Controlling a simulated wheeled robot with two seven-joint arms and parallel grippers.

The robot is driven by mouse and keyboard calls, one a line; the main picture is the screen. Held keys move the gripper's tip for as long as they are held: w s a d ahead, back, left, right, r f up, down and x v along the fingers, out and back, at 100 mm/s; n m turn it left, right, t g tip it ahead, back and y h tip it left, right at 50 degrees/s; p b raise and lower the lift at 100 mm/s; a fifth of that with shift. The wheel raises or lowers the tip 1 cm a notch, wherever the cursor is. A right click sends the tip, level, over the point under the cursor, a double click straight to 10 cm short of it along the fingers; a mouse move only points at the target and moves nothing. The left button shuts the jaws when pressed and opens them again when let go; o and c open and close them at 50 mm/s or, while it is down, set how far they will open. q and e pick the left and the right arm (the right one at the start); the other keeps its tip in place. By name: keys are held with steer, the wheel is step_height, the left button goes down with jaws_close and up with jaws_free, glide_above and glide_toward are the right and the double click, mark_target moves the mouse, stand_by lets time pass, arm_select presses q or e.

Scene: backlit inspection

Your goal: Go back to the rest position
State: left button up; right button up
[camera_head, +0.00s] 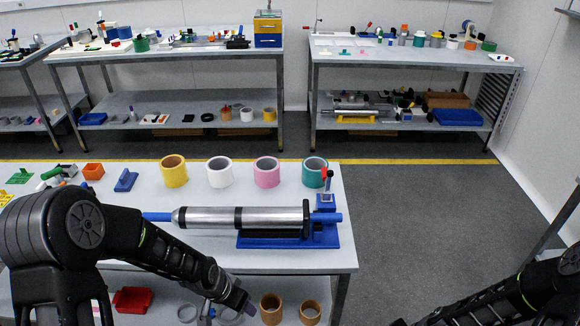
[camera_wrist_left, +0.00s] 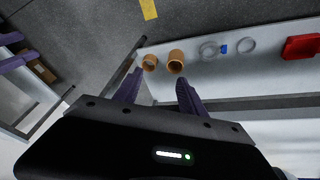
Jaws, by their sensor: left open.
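My left arm (camera_head: 160,250) comes in from the left over the front of the near table. My left gripper (camera_head: 238,300) hangs by the table's front edge, above the lower shelf. In the left wrist view the two purple fingers of my left gripper (camera_wrist_left: 157,88) stand apart with nothing between them. Two tan rings, a left one (camera_wrist_left: 149,63) and a right one (camera_wrist_left: 176,62), lie beyond the fingertips, apart from them. My right arm (camera_head: 500,300) shows at the lower right, and its gripper is not visible.
The near table (camera_head: 300,262) carries a metal cylinder (camera_head: 225,217) on a blue fixture (camera_head: 288,240), and yellow (camera_head: 174,173), white (camera_head: 219,173), pink (camera_head: 267,173) and teal (camera_head: 315,173) rings. A red tray (camera_head: 132,300) sits on the lower shelf. The floor right of the table (camera_head: 420,220) is clear.

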arm_select(q)
steer(key=s+d+f+n, duration=0.1)
steer(key=s+f+n, duration=0.1)
steer(key=s, duration=0.4)
steer(key=s+d+f+n+g+h, duration=0.1)
steer(key=s+d+f+n, duration=0.1)
steer(key=s+f, duration=0.3)
steer(key=s+d+f+n+g, duration=0.1)
steer(key=s+d+f+n, duration=0.1)
steer(key=s, duration=0.7)
steer(key=shift+d+f+n+h, duration=0.2)
steer(key=shift+f+n+h, duration=0.1)
steer(key=shift+f+n, duration=0.4)
arm_select(e)
steer(key=s+a+n, duration=0.4)
steer(key=s+a, duration=0.1)
steer(key=a, duration=0.3)
steer(key=s+a+f+n+g, duration=0.1)
steer(key=s+a+n, duration=0.3)
steer(key=a, duration=0.4)
steer(key=shift+s+f+n, duration=0.2)
steer(key=shift+s+n, duration=0.2)
steer(key=shift+s, duration=0.2)
arm_select(q)
steer(key=shift+c, duration=0.5)
arm_select(e)
steer(key=shift+c, duration=0.5)
